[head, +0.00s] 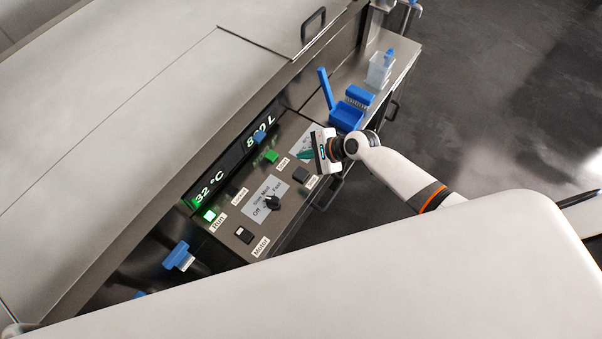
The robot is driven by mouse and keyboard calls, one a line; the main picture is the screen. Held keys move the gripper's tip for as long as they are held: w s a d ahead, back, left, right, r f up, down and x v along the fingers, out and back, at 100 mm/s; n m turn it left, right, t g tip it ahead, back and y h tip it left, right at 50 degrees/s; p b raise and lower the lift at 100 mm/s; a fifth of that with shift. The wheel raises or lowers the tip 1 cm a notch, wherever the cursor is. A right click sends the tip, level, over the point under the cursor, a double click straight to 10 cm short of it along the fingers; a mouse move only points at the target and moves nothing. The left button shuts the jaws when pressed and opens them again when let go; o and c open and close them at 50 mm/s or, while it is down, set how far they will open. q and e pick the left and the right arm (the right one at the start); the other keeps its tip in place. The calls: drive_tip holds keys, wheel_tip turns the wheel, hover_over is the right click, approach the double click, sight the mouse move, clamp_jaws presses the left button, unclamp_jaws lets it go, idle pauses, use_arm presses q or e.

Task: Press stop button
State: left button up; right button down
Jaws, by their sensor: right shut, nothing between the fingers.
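The control panel (235,212) is on the side of a large steel vat and carries several labelled controls. Some labels are too small to read, so I cannot tell which control is the stop button. My right gripper (316,153) is shut and empty, over the panel's right end near the black control, and hides part of the panel there.
A display (215,182) reads 32 °C beside the panel. A blue holder (346,117) and a clear container (380,70) stand on the steel shelf beyond my right gripper. A blue handle (179,257) sticks out at lower left. Dark floor (480,110) lies open at right.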

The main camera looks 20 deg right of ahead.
sight(305, 175)
wheel_tip(305, 175, down, 7)
drive_tip(key=b, duration=0.6)
drive_tip(key=shift+f+b, duration=0.3)
drive_tip(key=shift+f, duration=0.1)
idle(1.3)
drive_tip(key=shift+f, duration=0.4)
drive_tip(key=shift+f+b, duration=0.4)
drive_tip(key=shift+f, duration=0.1)
idle(0.6)
drive_tip(key=shift+r+p, duration=0.95)
drive_tip(key=shift+p, duration=0.15)
